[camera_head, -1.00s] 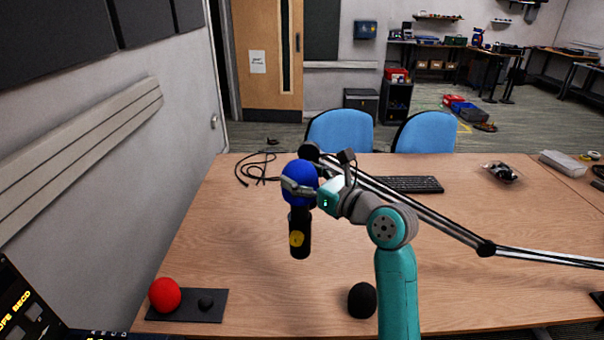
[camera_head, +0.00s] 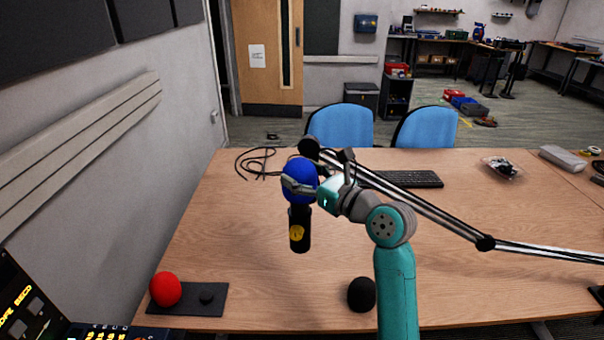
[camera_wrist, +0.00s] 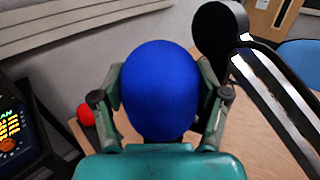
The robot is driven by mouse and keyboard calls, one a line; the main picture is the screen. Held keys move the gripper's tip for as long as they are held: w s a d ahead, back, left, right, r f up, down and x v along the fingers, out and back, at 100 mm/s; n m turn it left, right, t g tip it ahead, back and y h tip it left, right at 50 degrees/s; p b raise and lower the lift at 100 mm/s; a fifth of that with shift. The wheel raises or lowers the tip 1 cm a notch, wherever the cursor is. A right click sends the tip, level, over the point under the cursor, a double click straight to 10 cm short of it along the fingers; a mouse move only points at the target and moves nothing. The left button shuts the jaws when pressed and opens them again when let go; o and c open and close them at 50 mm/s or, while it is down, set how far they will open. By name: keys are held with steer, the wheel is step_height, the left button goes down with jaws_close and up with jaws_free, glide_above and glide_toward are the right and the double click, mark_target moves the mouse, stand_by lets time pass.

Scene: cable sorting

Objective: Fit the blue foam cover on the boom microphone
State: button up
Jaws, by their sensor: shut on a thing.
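The blue foam cover (camera_head: 299,172) is a round blue ball. My gripper (camera_head: 300,188) is shut on it, with one finger on each side, as the wrist view also shows around the blue cover (camera_wrist: 160,90). The boom microphone (camera_head: 299,238) is a black upright body with a yellow badge. It shows directly below the cover, and its upper end is hidden. I cannot tell how far the cover sits over it. The black and silver boom arm (camera_head: 425,208) runs behind my gripper to the right. Its black round end (camera_wrist: 220,35) is right of the cover in the wrist view.
A red foam ball (camera_head: 165,289) lies on a dark pad (camera_head: 215,299) with a small black knob. A black foam ball (camera_head: 361,295) is at the table's front. A keyboard (camera_head: 410,179) and loose cables (camera_head: 258,164) lie behind. The table's left middle is clear.

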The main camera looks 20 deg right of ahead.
steer(key=shift+f, duration=2.2)
stand_by(0.5)
steer(key=o, duration=0.8)
steer(key=shift+o, duration=0.2)
steer(key=shift+r, duration=0.1)
steer(key=shift+r, duration=3.4)
steer(key=shift+s, duration=0.15)
